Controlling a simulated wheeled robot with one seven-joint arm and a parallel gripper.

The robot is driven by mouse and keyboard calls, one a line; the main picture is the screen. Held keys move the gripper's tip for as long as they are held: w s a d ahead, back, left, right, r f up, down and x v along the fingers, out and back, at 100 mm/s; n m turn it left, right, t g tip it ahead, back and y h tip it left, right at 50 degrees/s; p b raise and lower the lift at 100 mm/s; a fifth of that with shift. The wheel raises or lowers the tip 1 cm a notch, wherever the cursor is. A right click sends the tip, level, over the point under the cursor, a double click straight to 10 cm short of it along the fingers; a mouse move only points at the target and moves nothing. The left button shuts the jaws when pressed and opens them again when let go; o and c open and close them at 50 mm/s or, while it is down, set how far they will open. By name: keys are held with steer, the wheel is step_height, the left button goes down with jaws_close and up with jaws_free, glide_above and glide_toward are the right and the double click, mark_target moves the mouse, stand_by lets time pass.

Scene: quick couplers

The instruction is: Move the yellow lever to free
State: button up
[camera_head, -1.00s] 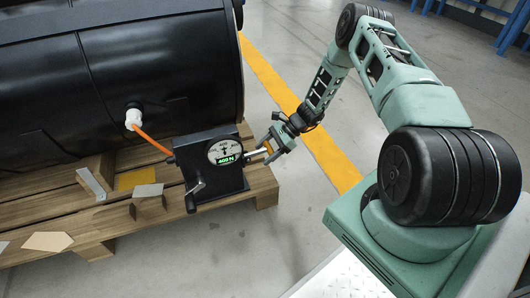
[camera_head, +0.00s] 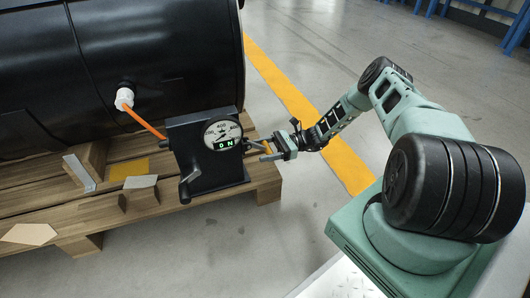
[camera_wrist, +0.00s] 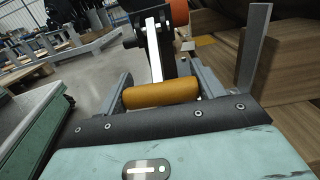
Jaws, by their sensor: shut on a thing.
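The yellow lever grip (camera_wrist: 160,93) lies crosswise between the two grey fingers of my gripper (camera_wrist: 164,90) in the wrist view. A pale lever arm (camera_wrist: 154,48) runs from behind the grip. In the head view my gripper (camera_head: 268,151) is at the right side of a black gauge box (camera_head: 207,178), shut on the yellow lever, whose grip is mostly hidden there. The box carries a round white dial (camera_head: 222,131) and a green readout (camera_head: 226,144) that appears to show 0 N.
The box stands on a wooden pallet (camera_head: 150,206) with a crank (camera_head: 188,188) on its front. An orange line (camera_head: 147,124) joins it to a white fitting (camera_head: 124,99) on a large black tank (camera_head: 150,50). Wood pieces lie left.

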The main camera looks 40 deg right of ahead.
steer(key=shift+f, duration=0.1)
stand_by(0.4)
steer(key=o, duration=1.4)
steer(key=v, duration=0.5)
steer(key=p+v, duration=0.1)
steer(key=v, duration=1.1)
steer(key=shift+s+d+f+p, duration=0.1)
steer(key=shift+d+f+p, duration=0.05)
steer(key=shift+f+p, duration=0.2)
